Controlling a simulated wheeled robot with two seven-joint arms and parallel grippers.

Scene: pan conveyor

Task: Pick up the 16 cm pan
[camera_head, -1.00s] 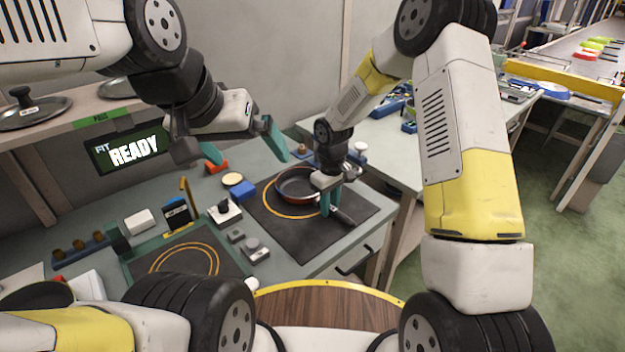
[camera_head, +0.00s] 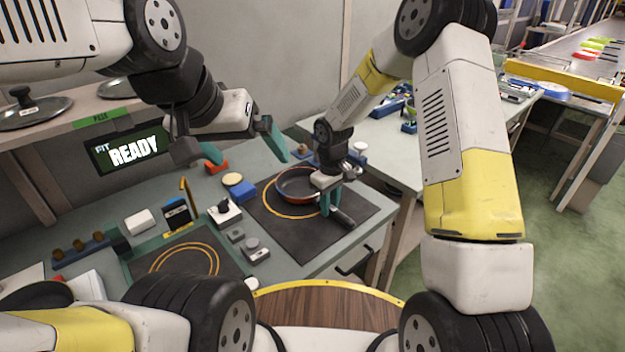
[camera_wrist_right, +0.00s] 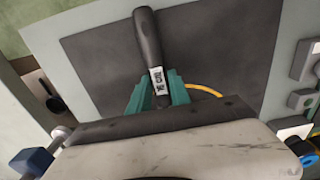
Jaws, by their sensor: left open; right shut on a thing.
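The pan (camera_head: 292,184) is dark inside with a reddish-brown side, and sits at or just above the dark mat (camera_head: 272,222) with an orange ring. Whether it touches the mat I cannot tell. My right gripper (camera_head: 327,203) is shut on its dark handle (camera_head: 344,217), and hides part of the pan. In the right wrist view the handle (camera_wrist_right: 148,38) lies between the teal fingers (camera_wrist_right: 157,94), with a white label that seems to read 16 CM. My left gripper (camera_head: 245,148) is open and empty, above the table at the back left.
A blue block (camera_head: 242,191) and a box with a black knob (camera_head: 224,211) stand left of the mat. A second ringed mat (camera_head: 145,264) lies at front left. A READY display (camera_head: 132,149) hangs under the shelf with lids (camera_head: 35,111). The mat's front part is clear.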

